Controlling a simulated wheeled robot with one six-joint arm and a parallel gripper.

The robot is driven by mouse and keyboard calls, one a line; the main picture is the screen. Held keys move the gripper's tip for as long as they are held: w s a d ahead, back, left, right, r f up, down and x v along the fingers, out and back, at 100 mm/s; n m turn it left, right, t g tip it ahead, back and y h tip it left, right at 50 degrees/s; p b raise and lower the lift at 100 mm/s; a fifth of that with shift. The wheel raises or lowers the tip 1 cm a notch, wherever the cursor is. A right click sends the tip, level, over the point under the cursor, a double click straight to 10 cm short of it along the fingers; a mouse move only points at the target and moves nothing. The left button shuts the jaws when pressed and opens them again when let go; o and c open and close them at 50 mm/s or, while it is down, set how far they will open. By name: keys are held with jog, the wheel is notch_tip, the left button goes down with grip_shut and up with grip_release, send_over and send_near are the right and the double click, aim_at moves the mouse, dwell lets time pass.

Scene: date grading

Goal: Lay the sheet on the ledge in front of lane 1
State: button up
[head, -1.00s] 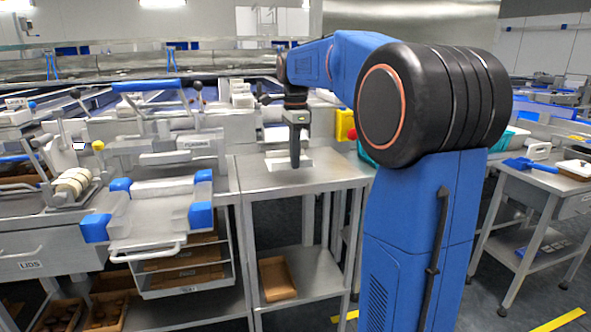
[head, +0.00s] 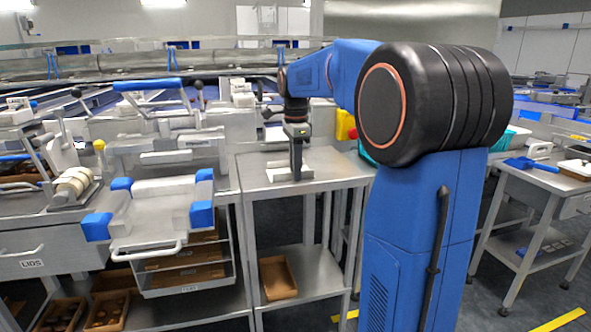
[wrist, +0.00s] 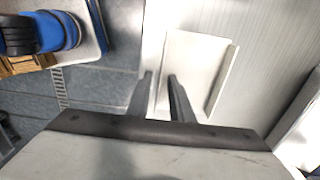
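The sheet (head: 280,176) is a pale, flat piece with a raised rim along one side. In the head view it shows at the small steel table (head: 335,176); I cannot tell whether it touches the top. My gripper (head: 296,178) points down at it. In the wrist view the sheet (wrist: 188,62) extends ahead of my gripper (wrist: 160,78), and a narrow pale part of it shows between the two dark fingers. The fingers stand slightly apart and appear closed on that part. I cannot make out which ledge belongs to lane 1.
A machine with a pale tray (head: 155,215) and blue corner blocks stands left of the table. A brown box (head: 278,278) sits on the lower shelf. A side table (head: 545,185) with a blue scoop (head: 530,164) is at right. The steel top's front is clear.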

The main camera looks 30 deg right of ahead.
jog(key=shift+r, duration=0.1)
notch_tip(320, 180, up, 12)
jog(key=s+a+f+n+t, duration=0.1)
jog(key=s+a+f+n, duration=0.35)
jog(key=s, duration=0.35)
jog(key=s+a+f+n+t, duration=0.1)
jog(key=s+a+f+n, duration=0.35)
jog(key=s+n, duration=0.2)
jog(key=s+a+f+n+t, duration=0.1)
jog(key=s+a+f+n, duration=0.1)
jog(key=s+f+n, duration=0.3)
jog(key=s+a+f+n+t, duration=0.1)
jog(key=s+a+f+n, duration=0.2)
jog(key=s+f, duration=0.8)
jog(key=shift+a+f+n+t, duration=0.15)
jog(key=shift+f+n+t, duration=0.3)
jog(key=shift+n, duration=0.65)
